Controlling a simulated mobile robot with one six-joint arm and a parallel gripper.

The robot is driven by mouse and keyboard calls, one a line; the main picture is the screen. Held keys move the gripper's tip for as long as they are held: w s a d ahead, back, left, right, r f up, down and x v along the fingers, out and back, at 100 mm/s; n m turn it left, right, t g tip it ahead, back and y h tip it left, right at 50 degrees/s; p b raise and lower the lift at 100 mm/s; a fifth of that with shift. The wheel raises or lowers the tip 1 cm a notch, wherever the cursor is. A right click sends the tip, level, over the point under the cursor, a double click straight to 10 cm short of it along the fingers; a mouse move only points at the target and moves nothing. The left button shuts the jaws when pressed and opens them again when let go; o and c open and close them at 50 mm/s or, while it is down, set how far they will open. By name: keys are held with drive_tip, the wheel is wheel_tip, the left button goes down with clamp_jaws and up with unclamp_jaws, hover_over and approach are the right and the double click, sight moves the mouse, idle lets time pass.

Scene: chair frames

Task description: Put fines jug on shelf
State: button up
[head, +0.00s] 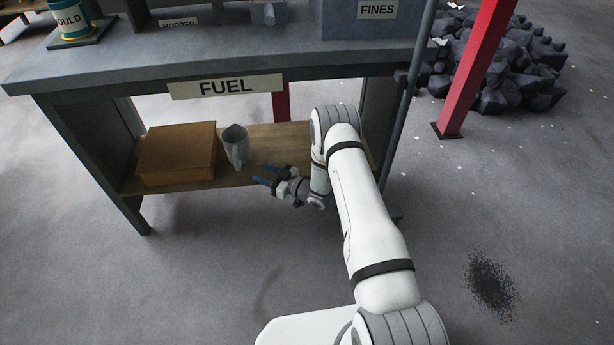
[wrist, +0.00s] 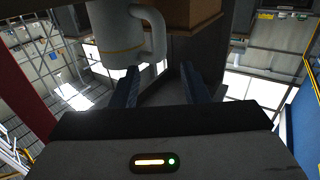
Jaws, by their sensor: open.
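A pale grey jug (head: 236,146) with a handle stands on the wooden lower shelf (head: 262,150) under the workbench, just right of a brown box. In the wrist view the jug (wrist: 117,38) is at the top left, with its handle at its right. My gripper (head: 263,175) is at the shelf's front edge, to the right of and nearer than the jug, its blue fingers pointing left. In the wrist view my gripper (wrist: 160,78) is open, with nothing held between its fingers. The fingertips look close to the handle; I cannot tell whether they touch it.
The brown box (head: 177,152) fills the shelf's left part; it also shows in the wrist view (wrist: 192,14). The benchtop (head: 150,62) with its FUEL sign (head: 225,86) overhangs the shelf. A FINES container (head: 367,22) sits on top. A red post (head: 474,72) stands at right.

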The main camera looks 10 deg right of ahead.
drive_tip(key=w+d+r+m+h, duration=0.2)
drive_tip(key=d+r+h, duration=0.3)
drive_tip(key=r, duration=0.3)
drive_tip(key=w+d+r+m+h, duration=0.1)
drive_tip(key=w+d+r+h, duration=0.25)
drive_tip(key=r, duration=0.45)
drive_tip(key=s+d+r+m+g+h, duration=0.2)
drive_tip(key=s+d+r+m+h, duration=0.3)
drive_tip(key=s+d+r, duration=0.4)
drive_tip(key=s+r+m+g+h, duration=0.1)
drive_tip(key=s+r+g, duration=0.3)
drive_tip(key=s, duration=1.3)
drive_tip(key=s+r+m+g, duration=0.2)
drive_tip(key=s+r+g, duration=0.15)
drive_tip(key=s, duration=1.25)
drive_tip(key=d+r+t+h+p, duration=0.2)
drive_tip(key=d+r+p, duration=0.1)
drive_tip(key=r+p, duration=3.4)
wheel_tip(320, 180, up, 16)
drive_tip(key=s+a+y+p, duration=0.1)
drive_tip(key=a+y+p, duration=0.1)
drive_tip(key=p, duration=0.6)
drive_tip(key=shift+s+a+f+t+p, duration=0.15)
drive_tip(key=shift+s+a+t+p, duration=0.25)
drive_tip(key=shift+a+t, duration=0.05)
